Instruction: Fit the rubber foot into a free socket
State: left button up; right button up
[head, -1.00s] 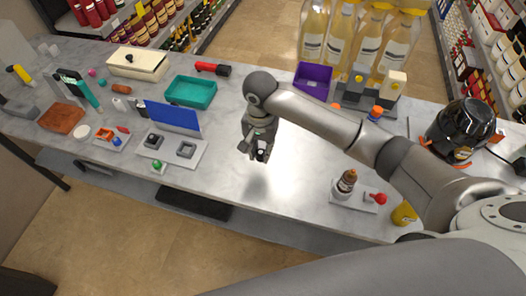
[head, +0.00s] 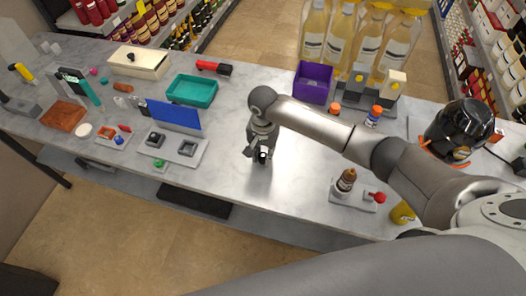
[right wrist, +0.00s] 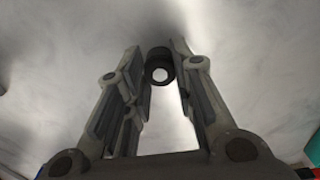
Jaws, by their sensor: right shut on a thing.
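My right gripper (head: 258,154) hangs over the middle of the bench, apart from the fixtures. It is shut on a small black round piece, the rubber foot (head: 263,156). In the right wrist view the foot (right wrist: 160,62) is a dark ring with a pale centre, held between the fingertips of the gripper (right wrist: 159,75). Two grey square sockets sit on a pale plate to the left: the left socket (head: 155,139) has a dark centre, and the right socket (head: 187,149) looks open. I cannot tell for certain which are free. My left gripper is not in view.
A blue panel (head: 173,116) stands behind the sockets. A teal tray (head: 190,104) and a purple bin (head: 312,90) stand farther back. A small brown bottle (head: 345,181) stands on a pale plate (head: 340,199) to the right. The bench (head: 230,128) around my gripper is clear.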

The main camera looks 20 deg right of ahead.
jog(key=o, duration=0.9)
